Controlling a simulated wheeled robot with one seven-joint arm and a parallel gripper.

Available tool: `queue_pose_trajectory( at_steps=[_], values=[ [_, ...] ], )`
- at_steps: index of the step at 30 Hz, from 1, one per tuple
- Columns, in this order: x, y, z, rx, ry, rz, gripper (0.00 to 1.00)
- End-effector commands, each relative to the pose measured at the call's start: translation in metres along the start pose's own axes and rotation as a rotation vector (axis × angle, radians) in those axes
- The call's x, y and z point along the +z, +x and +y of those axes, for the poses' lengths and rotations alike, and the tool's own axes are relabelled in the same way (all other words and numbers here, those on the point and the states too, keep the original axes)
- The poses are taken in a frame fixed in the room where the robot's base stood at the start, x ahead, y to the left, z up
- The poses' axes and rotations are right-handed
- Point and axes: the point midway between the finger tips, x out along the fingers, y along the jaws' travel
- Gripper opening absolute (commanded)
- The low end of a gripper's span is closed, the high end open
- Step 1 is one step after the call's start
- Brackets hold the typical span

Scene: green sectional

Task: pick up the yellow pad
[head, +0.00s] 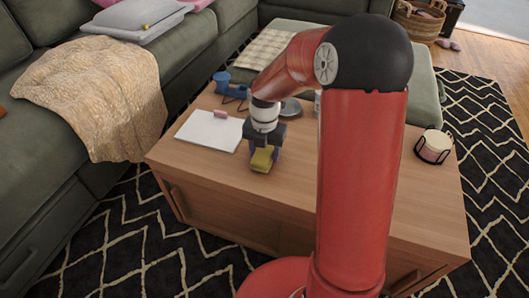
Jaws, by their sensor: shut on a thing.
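The yellow pad (261,160) is a small yellow block at the near part of the wooden table, in the head view. My gripper (264,151) points down over it and is shut on the pad, with purple-grey fingers at its sides. I cannot tell whether the pad still touches the tabletop. My red arm comes from the right and hides part of the table.
The wooden table (290,190) bears a white sheet (208,131), a pink block (220,114), a blue item (222,82) and a grey round thing (291,108). A green sofa (38,170) is at the left.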

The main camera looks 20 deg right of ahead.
Motion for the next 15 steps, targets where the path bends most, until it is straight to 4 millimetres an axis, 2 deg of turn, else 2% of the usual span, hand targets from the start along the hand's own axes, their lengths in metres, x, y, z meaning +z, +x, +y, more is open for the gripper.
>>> queue_pose_trajectory(
  at_steps=[7, 15],
  values=[
    [0.001, -0.043, 0.0, 0.003, 0.001, -0.006, 0.32],
    [0.001, -0.123, 0.0, 0.003, 0.0, -0.006, 0.32]
  ],
)
